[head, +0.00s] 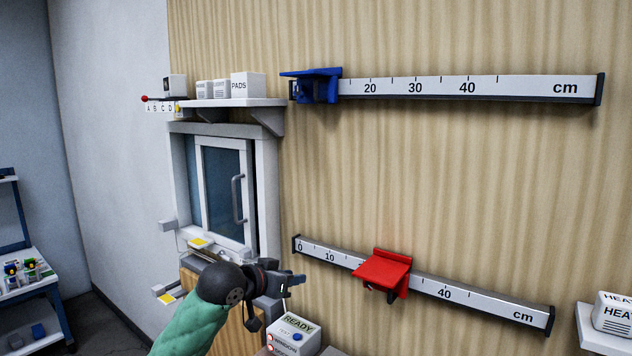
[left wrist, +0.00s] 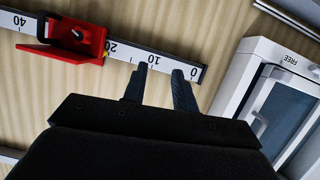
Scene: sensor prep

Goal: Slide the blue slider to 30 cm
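The blue slider (head: 317,84) sits at the left end of the upper rail (head: 520,86), left of the 20 mark. The rail's scale runs rightward with 20, 30 and 40 marks and "cm" at the right end. My left gripper (head: 296,281) is well below the blue slider, in front of the wall near the 0 end of the lower rail. Its two fingers (left wrist: 162,88) stand apart with nothing between them in the left wrist view. The blue slider is not in the left wrist view. My right gripper is not in view.
A red slider (head: 384,272) sits on the lower rail (head: 470,297) between 10 and 40; it also shows in the left wrist view (left wrist: 75,35). A READY box (head: 294,332) stands below the gripper.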

